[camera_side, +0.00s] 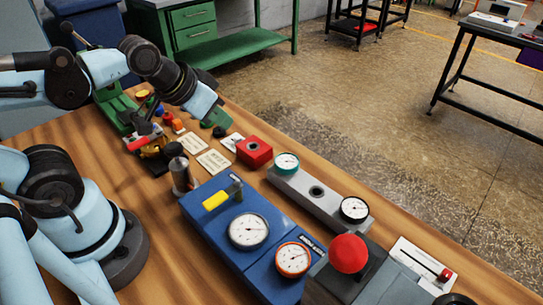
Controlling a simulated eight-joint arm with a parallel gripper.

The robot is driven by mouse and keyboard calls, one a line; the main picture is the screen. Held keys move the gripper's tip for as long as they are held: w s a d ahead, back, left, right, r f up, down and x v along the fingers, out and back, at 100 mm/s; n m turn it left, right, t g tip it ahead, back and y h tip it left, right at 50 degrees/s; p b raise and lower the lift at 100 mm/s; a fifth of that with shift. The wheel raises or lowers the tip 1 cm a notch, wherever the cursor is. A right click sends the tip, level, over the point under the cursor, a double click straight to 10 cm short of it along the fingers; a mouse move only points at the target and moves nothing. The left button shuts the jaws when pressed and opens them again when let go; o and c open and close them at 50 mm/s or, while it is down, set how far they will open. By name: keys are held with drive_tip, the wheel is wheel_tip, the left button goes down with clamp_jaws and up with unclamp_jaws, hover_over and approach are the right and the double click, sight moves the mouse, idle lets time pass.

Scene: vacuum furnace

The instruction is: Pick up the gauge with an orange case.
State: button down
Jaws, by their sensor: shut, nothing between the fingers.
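The gauge with an orange case (293,259) has a round white dial and faces up. It sits at the near right end of a blue vacuum pump block (215,219). Another gauge, with a grey case (248,230), sits just left of it on the same block. My gripper (213,116) is at the end of my arm, far up and left of the orange gauge, above the back part of the bench. It is shut and empty. Its fingers are small and hard to make out. The orange gauge is unobstructed.
A grey bar (323,196) behind the block carries a teal-cased gauge (287,163) and a black-cased gauge (354,209). A red knob (349,253) stands close to the orange gauge's right. A yellow-handled lever (217,199) rises from the block. A red box (254,151) sits farther back.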

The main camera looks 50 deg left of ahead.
drive_tip(key=c, duration=1.8)
unclamp_jaws()
drive_tip(key=o, duration=1.6)
drive_tip(key=shift+c, duration=0.2)
drive_tip(key=m+g, duration=0.7)
drive_tip(key=m, duration=0.5)
approach(295, 258)
drive_tip(key=shift+f, duration=4.25)
